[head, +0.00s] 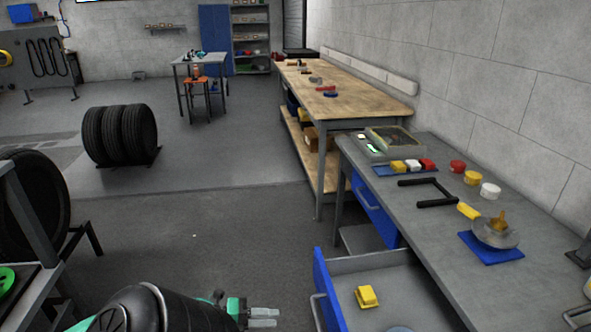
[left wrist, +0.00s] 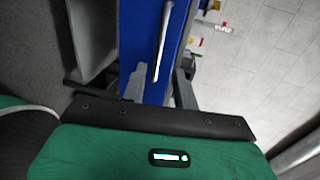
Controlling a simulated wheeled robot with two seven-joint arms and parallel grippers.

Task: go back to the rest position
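My left gripper (head: 264,318) shows at the bottom of the head view, left of the open blue drawer (head: 325,290). Its two pale fingers point right and lie close together; I see nothing held between them, and whether they are parted is not clear. It is apart from the drawer front. The green and black body at the bottom of that view is mine. My right gripper is not in view.
A yellow block (head: 367,297) lies in the open drawer. The grey workbench (head: 440,235) holds a black fork-like frame (head: 430,192), coloured pieces and a metal hub (head: 495,233) on a blue mat. Tyres (head: 120,135) stand at the left. The middle floor is clear.

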